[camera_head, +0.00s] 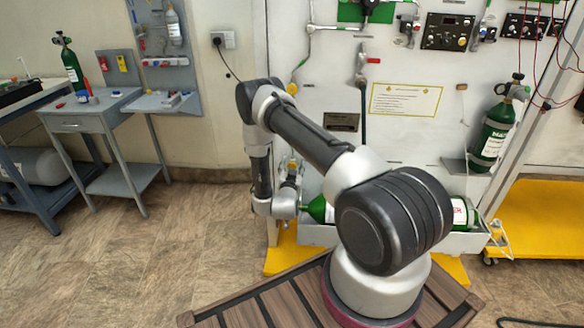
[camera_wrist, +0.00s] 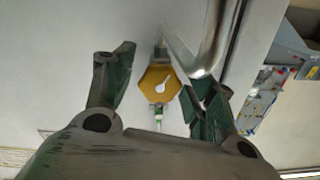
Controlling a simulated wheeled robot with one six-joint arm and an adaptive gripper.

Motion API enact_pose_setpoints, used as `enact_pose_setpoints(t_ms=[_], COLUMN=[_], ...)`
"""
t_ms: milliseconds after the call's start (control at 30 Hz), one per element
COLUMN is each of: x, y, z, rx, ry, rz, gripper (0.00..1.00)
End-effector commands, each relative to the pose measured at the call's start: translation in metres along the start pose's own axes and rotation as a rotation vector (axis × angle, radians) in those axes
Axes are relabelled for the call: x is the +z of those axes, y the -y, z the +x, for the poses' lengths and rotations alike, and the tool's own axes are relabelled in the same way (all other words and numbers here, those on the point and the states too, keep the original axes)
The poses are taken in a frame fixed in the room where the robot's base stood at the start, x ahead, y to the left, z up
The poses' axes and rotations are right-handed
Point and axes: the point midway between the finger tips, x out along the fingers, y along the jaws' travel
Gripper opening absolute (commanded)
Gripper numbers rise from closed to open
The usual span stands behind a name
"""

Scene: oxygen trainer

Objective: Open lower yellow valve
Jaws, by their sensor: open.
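The lower yellow valve (camera_wrist: 159,84) is a yellow hexagonal body with a white pointer, on a thin vertical pipe against the white panel. In the wrist view it lies between the two fingers of my gripper (camera_wrist: 163,78), which are apart; I see no clear contact. In the head view a small yellow part near my wrist (camera_head: 292,164) looks like this valve, partly hidden by my arm. My gripper is mostly hidden there. Another yellow valve (camera_head: 292,88) sits higher on the panel's left side.
A shiny metal pipe (camera_wrist: 212,40) runs close by the right finger. A green cylinder (camera_head: 318,208) lies in a tray low on the panel, right of my wrist. A grey side table (camera_head: 85,108) stands left, with clear floor (camera_head: 200,240) between.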

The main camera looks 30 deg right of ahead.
Motion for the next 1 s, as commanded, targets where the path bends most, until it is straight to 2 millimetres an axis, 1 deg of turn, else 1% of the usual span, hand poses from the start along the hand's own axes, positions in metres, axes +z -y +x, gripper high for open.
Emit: enact_pose_setpoints(t_ms=[33,167,200,267,567,767,1000], x=[0.0000,0.0000,0.0001,0.0000,0.0001,0.0002,0.0003], y=[0.0000,0.0000,-0.0001,-0.0001,-0.0002,-0.0002,-0.0001], z=[-0.0001,-0.0003,-0.0003,-0.0003,-0.0004,-0.0003,-0.0004], rx=[0.000,0.000,0.000,0.000,0.001,0.002,0.002], ry=[0.000,0.000,0.000,0.000,0.000,-0.001,0.000], rz=[0.000,0.000,0.000,0.000,-0.034,-0.136,-0.308], gripper=[0.50,0.27,0.19,0.10,0.10,0.10,0.10])
